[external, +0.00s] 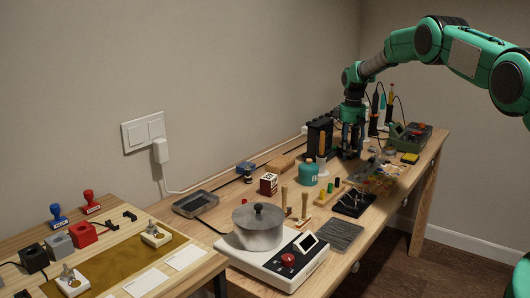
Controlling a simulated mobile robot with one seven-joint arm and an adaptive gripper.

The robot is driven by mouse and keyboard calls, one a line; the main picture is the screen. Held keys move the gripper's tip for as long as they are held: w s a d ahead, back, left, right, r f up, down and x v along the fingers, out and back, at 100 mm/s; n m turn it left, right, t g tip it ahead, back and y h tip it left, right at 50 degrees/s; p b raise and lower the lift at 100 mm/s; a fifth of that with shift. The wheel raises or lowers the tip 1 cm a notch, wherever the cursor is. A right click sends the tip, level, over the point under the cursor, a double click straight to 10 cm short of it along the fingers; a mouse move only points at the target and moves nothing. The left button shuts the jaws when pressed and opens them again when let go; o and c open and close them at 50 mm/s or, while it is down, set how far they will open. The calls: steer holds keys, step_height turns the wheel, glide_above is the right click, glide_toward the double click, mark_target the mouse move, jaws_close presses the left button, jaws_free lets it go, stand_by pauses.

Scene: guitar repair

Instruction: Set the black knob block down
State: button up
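My gripper (348,153) points down over the back part of the long workbench (224,247), beside a tall black block-like stand (319,138). Its dark fingers are small and shaded here, so I cannot tell whether they are open or shut, or whether they hold anything. I cannot tell for sure which thing is the black knob block. A small dark piece with a round top (248,176) stands mid-bench, and a black cube (33,258) stands on the nearer table at the left.
A teal jar (309,173) and a white-and-red box (268,184) stand in front of my gripper. A metal pot (258,232) sits on a white hotplate (262,268). Pens and bottles (382,105) and a green device (411,137) crowd the bench's far end.

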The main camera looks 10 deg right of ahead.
mark_target(349, 154)
step_height(349, 154, up, 12)
steer(key=p, duration=0.2)
steer(key=shift+r, duration=0.15)
stand_by(0.5)
stand_by(0.7)
